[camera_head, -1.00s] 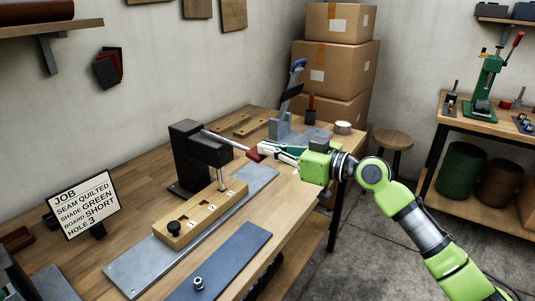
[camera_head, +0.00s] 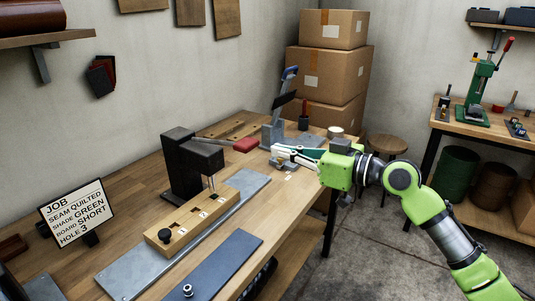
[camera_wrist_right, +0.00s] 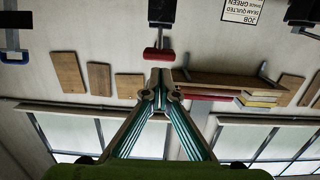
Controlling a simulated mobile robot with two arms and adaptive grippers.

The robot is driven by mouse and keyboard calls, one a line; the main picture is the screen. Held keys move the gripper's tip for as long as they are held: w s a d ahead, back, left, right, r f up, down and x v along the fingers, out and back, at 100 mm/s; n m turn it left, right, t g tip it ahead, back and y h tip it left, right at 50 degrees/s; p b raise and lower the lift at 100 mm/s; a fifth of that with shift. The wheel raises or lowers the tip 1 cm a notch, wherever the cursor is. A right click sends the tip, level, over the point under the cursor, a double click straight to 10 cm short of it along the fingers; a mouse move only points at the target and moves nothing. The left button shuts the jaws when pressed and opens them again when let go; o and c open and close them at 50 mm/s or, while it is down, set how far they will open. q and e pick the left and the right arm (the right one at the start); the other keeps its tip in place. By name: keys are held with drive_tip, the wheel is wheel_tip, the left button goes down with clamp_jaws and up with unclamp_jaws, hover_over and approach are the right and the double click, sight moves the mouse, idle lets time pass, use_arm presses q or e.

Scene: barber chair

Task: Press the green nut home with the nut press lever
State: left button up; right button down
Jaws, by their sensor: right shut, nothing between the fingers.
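The nut press (camera_head: 182,165) is a black stand on the bench with a lever ending in a red handle (camera_head: 246,145). Its slim ram (camera_head: 211,183) shows below the head, near the hole marked 3. A wooden board (camera_head: 190,222) with holes marked 1, 2 and 3 lies under it; I cannot make out a green nut. My right gripper (camera_head: 273,155) is shut and empty, just right of the handle. In the right wrist view the red handle (camera_wrist_right: 158,54) is just beyond the closed fingertips (camera_wrist_right: 160,76), seemingly apart. My left gripper is out of view.
The board rests on a grey metal plate (camera_head: 125,280). A dark blue plate (camera_head: 225,268) with a silver nut (camera_head: 187,290) lies in front. A job sign (camera_head: 77,212) reads green, short, hole 3. A grey tool stand (camera_head: 273,134) is behind my gripper.

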drive_tip(key=v, duration=0.3)
drive_tip(key=shift+s+d+b, duration=0.3)
drive_tip(key=shift+b, duration=0.05)
